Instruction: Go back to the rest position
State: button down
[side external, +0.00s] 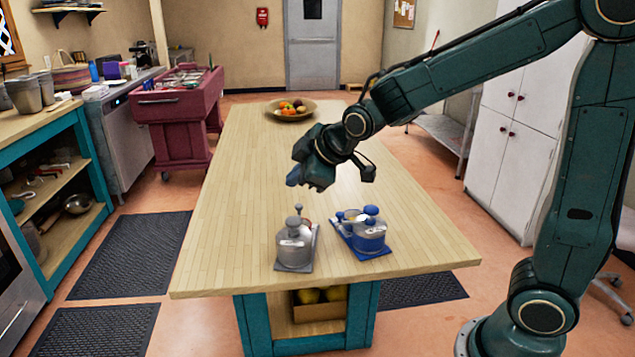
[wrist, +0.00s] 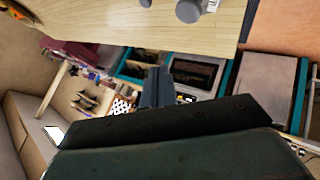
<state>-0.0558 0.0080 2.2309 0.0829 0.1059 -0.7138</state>
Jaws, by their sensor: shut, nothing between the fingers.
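My gripper (side external: 299,179) is shut and empty in the side external view. It is held in the air above the middle of the wooden table (side external: 235,215), pointing to the left. Its fingers also show in the wrist view (wrist: 157,75), close together with nothing between them. On the near part of the table, below my gripper and apart from it, stand a grey set of containers on a grey tray (side external: 294,266) and a blue set on a blue tray (side external: 377,254).
A bowl of fruit (side external: 291,109) stands at the table's far end. A red cart (side external: 178,115) and a counter with teal shelves (side external: 62,180) are at the left. White cabinets (side external: 515,140) stand at the right. The middle and left of the tabletop are clear.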

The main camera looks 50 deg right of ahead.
dwell(0.4)
jog(key=s+r+m+g, duration=0.1)
jog(key=s+m, duration=0.3)
jog(key=s, duration=0.9)
jog(key=s+r+m+g, duration=0.1)
jog(key=s+m, duration=0.3)
jog(key=s, duration=0.9)
jog(key=shift+d+r+g, duration=0.15)
jog(key=shift+r+g, duration=0.25)
jog(key=shift+g, duration=0.4)
